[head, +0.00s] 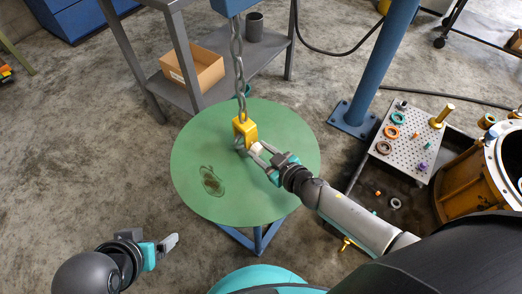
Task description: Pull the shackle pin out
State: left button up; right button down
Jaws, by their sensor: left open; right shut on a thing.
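A yellow shackle block (244,130) hangs on a grey chain (238,70) over the round green table. The shackle pin, a small pale piece (256,149), shows at the lower right of the yellow block. My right gripper (259,150) reaches in from the right and is shut on this pale piece, close beside the block. How far the pin sits inside the shackle is too small to tell. My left gripper (172,243) is open and empty, low at the left, away from the table.
The green table (290,125) is bare except for a dark stain. Behind it a grey shelf table holds a cardboard box (193,68). A blue post (372,70), a perforated board with rings (411,135) and a yellow housing (470,180) stand at the right.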

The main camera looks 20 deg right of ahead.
dwell(0.5)
jog(key=s, duration=0.1)
jog(key=s+d, duration=0.1)
jog(key=s, duration=0.1)
jog(key=s+d, duration=0.1)
jog(key=shift+s, duration=0.2)
jog(key=shift+s+d+p, duration=0.25)
jog(key=shift+s+p, duration=0.05)
jog(key=shift+s, duration=0.2)
pick_arm(q)
jog(key=shift+w+a+f, duration=0.1)
jog(key=shift+a+f, duration=0.05)
jog(key=shift+f, duration=0.35)
pick_arm(e)
jog(key=c, duration=0.6)
grip_release()
jog(key=shift+o, duration=0.8)
pick_arm(q)
jog(key=shift+s, duration=0.2)
